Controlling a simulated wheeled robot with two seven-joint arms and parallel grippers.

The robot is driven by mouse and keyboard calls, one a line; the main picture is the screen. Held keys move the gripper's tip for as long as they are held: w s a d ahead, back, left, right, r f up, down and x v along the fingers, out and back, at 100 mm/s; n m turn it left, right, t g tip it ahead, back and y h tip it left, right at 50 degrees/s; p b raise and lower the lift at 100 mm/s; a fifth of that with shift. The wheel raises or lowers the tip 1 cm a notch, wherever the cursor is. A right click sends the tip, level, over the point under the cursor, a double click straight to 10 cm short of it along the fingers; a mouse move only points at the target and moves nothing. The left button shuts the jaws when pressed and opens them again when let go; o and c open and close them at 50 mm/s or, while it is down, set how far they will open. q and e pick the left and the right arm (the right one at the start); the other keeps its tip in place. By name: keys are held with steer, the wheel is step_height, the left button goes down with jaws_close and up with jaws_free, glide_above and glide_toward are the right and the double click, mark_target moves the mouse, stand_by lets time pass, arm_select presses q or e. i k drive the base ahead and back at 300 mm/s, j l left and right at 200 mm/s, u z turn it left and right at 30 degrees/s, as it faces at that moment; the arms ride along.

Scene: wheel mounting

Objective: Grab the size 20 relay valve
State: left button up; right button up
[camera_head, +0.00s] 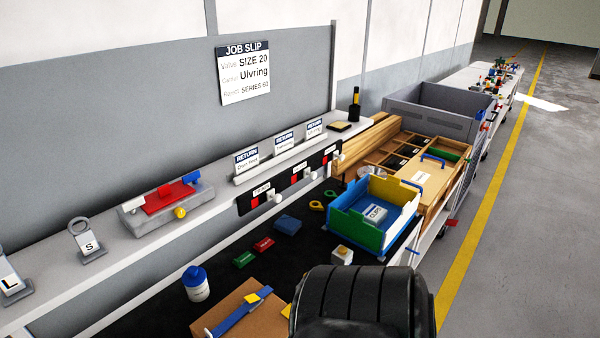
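The job slip (244,73) on the wall reads "Valve SIZE 20". I cannot tell which thing is the relay valve; no readable size 20 mark shows on any part. On the dark bench top lie a green labelled block (243,259), a red labelled block (263,244) and a larger blue block (287,224). A white block with a yellow top (342,255) stands by the blue, green and yellow bin (357,232). A pale labelled item (376,214) lies inside that bin. Neither of my grippers is in view.
A large black ribbed object (360,305) fills the bottom centre and hides the bench behind it. A white bottle with blue cap (196,285) and a cardboard box (240,311) are at lower left. A wooden divided tray (394,150) lies beyond the bin. The right floor is clear.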

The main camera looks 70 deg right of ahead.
mark_target(341, 255)
steer(key=k+l+z, duration=0.2)
steer(key=z, duration=0.15)
steer(key=k+l+z, duration=0.35)
steer(key=i+z, duration=0.1)
steer(key=z, duration=1.4)
